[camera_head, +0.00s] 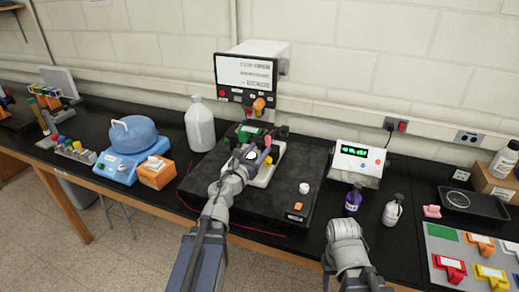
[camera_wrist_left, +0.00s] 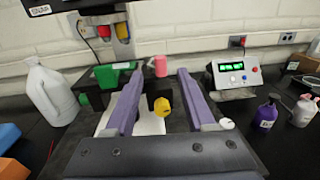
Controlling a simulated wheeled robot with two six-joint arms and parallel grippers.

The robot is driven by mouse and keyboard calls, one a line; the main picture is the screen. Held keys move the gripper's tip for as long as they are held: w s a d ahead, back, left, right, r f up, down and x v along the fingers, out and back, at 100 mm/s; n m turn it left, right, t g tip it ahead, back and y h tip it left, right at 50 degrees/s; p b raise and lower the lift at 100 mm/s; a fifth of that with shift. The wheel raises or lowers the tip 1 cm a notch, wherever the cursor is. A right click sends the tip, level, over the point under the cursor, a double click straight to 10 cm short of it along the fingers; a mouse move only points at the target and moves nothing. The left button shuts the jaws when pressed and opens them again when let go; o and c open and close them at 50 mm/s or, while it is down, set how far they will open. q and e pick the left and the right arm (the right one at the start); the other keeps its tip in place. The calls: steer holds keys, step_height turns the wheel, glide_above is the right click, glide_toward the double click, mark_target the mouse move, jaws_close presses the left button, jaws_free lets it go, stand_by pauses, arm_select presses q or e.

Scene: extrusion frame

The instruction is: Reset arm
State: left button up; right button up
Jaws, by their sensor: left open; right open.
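My left gripper (camera_head: 262,152) reaches over the black platform, above a white tray (camera_head: 265,174). In the left wrist view its two purple fingers (camera_wrist_left: 158,72) are wide apart with nothing held between them. A yellow-capped item (camera_wrist_left: 161,106) shows beyond and below the gap, apart from both fingers. A pink item (camera_wrist_left: 160,66) and a green block (camera_wrist_left: 108,76) stand farther back. My right arm shows at the lower right of the head view as a grey rounded link, but its gripper is not visible.
The platform (camera_head: 225,158) lies below a wall display (camera_head: 245,74). A white jug (camera_head: 199,124) and blue vessel (camera_head: 133,134) stand left. A meter (camera_head: 356,162), purple bottle (camera_head: 353,199) and white bottle (camera_head: 392,210) stand right.

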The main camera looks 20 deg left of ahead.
arm_select(q)
steer(key=s+d+f+n+g+y, duration=0.2)
steer(key=s+f+n+g+y, duration=0.3)
steer(key=n, duration=0.8)
steer(key=d+f+n+g+y, duration=0.25)
steer(key=f+n, duration=0.45)
steer(key=n, duration=0.6)
steer(key=s+d+f+n+g+h, duration=0.2)
steer(key=s+d+f+n+g, duration=0.1)
steer(key=s+d+f+g, duration=0.2)
steer(key=s+d+f+n+g+h, duration=0.2)
steer(key=s+d+f+n+g, duration=0.2)
steer(key=s+d, duration=0.5)
steer(key=s+f+g, duration=0.1)
steer(key=s, duration=0.4)
steer(key=shift+d+n, duration=0.2)
steer(key=shift+n, duration=0.1)
